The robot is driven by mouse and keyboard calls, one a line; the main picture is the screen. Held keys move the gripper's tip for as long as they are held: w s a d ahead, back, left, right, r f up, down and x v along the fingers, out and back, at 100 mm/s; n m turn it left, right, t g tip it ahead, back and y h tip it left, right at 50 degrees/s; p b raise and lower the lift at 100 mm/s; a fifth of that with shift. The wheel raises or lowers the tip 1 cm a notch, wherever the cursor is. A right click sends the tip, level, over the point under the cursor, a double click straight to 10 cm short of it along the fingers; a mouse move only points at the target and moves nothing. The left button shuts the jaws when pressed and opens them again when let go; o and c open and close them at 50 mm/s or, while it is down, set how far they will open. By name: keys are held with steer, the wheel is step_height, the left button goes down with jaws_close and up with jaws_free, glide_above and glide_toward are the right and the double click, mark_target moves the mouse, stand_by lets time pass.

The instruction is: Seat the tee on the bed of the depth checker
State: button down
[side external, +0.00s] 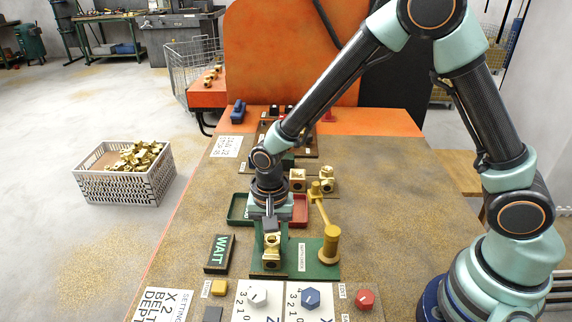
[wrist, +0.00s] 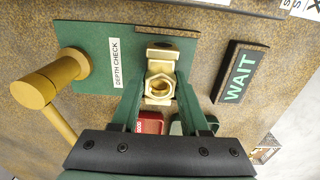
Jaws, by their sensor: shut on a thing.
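The brass tee (side external: 271,243) is between the fingers of my gripper (side external: 270,228), which is shut on it. In the wrist view the tee (wrist: 160,84) shows its round open bore towards the camera, between the two green fingers (wrist: 160,110). The depth checker (side external: 322,262) is a green plate with a yellow post and lever. In the wrist view its plate (wrist: 92,40) bears the label DEPTH CHECK. The tee is over the plate's left end in the side view. I cannot tell whether it touches the bed, which is largely hidden.
A WAIT sign (side external: 219,253) stands left of the checker. A green tray (side external: 236,209) and a red tray (side external: 301,208) lie behind my gripper. More brass fittings (side external: 327,178) stand behind the lever. Knobs (side external: 311,298) line the front. A crate of brass parts (side external: 124,185) is on the floor.

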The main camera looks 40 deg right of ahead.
steer(key=shift+c, duration=1.6)
jaws_free()
steer(key=o, duration=0.3)
steer(key=shift+r, duration=3.45)
